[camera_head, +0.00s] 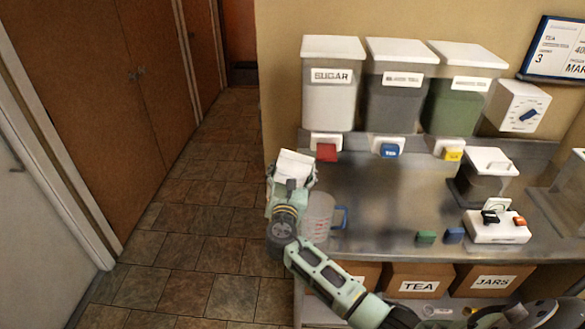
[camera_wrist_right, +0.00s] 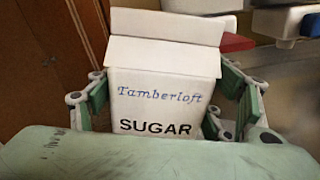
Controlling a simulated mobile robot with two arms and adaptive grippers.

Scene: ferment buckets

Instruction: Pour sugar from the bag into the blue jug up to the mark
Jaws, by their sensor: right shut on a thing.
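The white sugar bag (camera_head: 294,166) is held by my right gripper (camera_head: 291,184) at the left end of the counter. In the right wrist view the bag (camera_wrist_right: 158,88) reads "Tamberloft SUGAR", and the fingers of my right gripper (camera_wrist_right: 165,105) close on its two sides. The clear jug with a blue handle (camera_head: 318,215) stands on the counter just right of and below the gripper. My wrist hides part of its left side. Its mark and contents cannot be made out. My left gripper is not in view.
Bins labelled SUGAR (camera_head: 331,100) and others stand along the back, with red, blue and yellow taps below. A white scale (camera_head: 497,228) and a lidded container (camera_head: 486,178) stand at the right. The middle of the steel counter (camera_head: 385,200) is clear. Boxes sit on the shelf below.

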